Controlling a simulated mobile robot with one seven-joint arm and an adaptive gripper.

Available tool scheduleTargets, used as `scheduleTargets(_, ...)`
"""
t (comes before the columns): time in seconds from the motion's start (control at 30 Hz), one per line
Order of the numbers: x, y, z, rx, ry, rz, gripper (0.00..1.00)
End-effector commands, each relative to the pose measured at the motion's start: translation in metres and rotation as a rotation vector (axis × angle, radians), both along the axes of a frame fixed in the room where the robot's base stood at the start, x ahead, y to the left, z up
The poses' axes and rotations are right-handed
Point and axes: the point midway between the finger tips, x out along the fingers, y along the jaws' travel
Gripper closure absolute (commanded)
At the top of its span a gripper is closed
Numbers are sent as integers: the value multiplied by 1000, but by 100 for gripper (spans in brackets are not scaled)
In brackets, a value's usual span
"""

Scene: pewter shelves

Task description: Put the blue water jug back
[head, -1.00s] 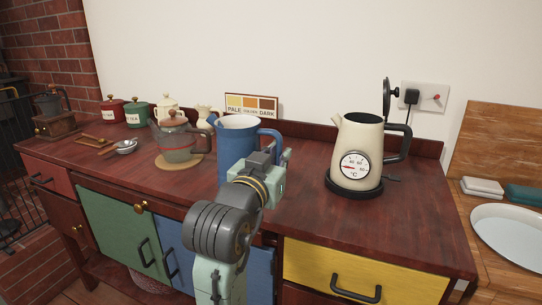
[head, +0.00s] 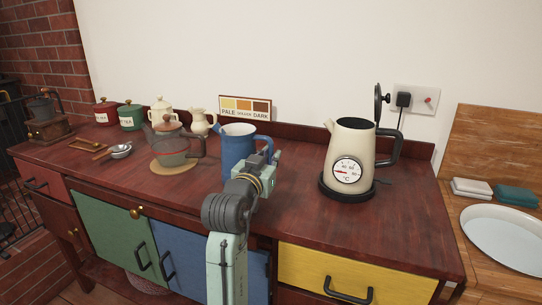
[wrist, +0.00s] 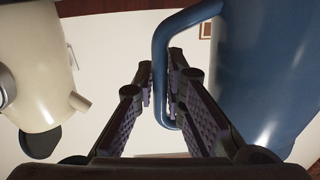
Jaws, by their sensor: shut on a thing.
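The blue water jug (head: 236,145) is upright over the dark red wooden counter, between the glass-sided teapot and the cream kettle. My gripper (head: 270,163) is at the jug's right side, shut on its handle. In the wrist view the blue handle (wrist: 160,65) passes between the two dark ribbed fingers of my gripper (wrist: 161,90), and the jug body (wrist: 265,75) fills the right side. My arm covers part of the jug's lower right, so I cannot tell whether its base touches the counter.
The teapot (head: 172,150) stands on a round mat (head: 176,167) close left of the jug. The cream kettle (head: 349,150) with a dial stands on a black base (head: 345,190) to the right. A colour-chart sign (head: 245,107) is behind. Counter (head: 295,190) between jug and kettle is clear.

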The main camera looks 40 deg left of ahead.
Motion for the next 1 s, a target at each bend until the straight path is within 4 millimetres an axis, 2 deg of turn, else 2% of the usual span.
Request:
scheduleTargets(0.43, -1, -1, -2, 9, -7, 0, 100)
scheduleTargets(0.47, 0, -1, -5, 2, 0, -1, 87)
scheduleTargets(0.73, 0, -1, -5, 2, 0, -1, 69)
scheduleTargets(1.0, 0, -1, -4, 2, 0, -1, 69)
